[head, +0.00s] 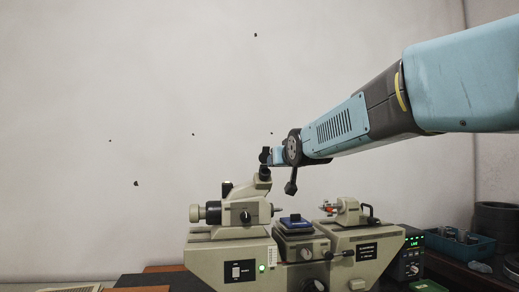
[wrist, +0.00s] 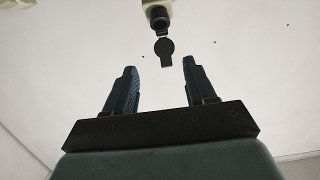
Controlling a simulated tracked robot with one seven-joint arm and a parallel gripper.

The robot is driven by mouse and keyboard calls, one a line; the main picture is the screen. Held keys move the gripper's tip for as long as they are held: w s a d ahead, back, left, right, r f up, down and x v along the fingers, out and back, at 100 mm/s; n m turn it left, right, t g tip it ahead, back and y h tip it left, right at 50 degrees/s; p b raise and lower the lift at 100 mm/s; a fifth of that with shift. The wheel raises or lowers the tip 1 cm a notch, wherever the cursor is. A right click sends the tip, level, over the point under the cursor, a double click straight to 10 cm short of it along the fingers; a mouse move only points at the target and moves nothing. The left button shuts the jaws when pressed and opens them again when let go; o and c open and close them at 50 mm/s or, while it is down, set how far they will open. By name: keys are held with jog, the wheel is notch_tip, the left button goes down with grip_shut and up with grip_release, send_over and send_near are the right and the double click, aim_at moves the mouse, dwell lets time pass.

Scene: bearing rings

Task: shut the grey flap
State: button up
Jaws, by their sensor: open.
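The flap (wrist: 165,47) is a small, dark grey round lid with a short tab. In the wrist view it stands out from the dark eyepiece (wrist: 159,19) of a cream instrument, so it looks open. In the head view the eyepiece (head: 264,174) tops the microscope-like part of the machine; the flap cannot be told apart there from the dark gripper parts. My gripper (wrist: 159,64) is open and empty. In the picture the flap's tab lies between the fingertips, but I see no contact. In the head view my gripper (head: 267,157) is just above the eyepiece.
The cream machine (head: 232,262) fills the lower middle, with a blue block (head: 295,221) on its stage and a clamp (head: 346,210) at right. A dark box with green display (head: 411,243) and a blue bin (head: 460,246) stand farther right. The space above is clear.

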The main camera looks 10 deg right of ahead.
jog(key=t, duration=0.2)
send_near(266, 147)
jog(key=w, duration=1)
jog(key=shift+w, duration=0.4)
grip_shut()
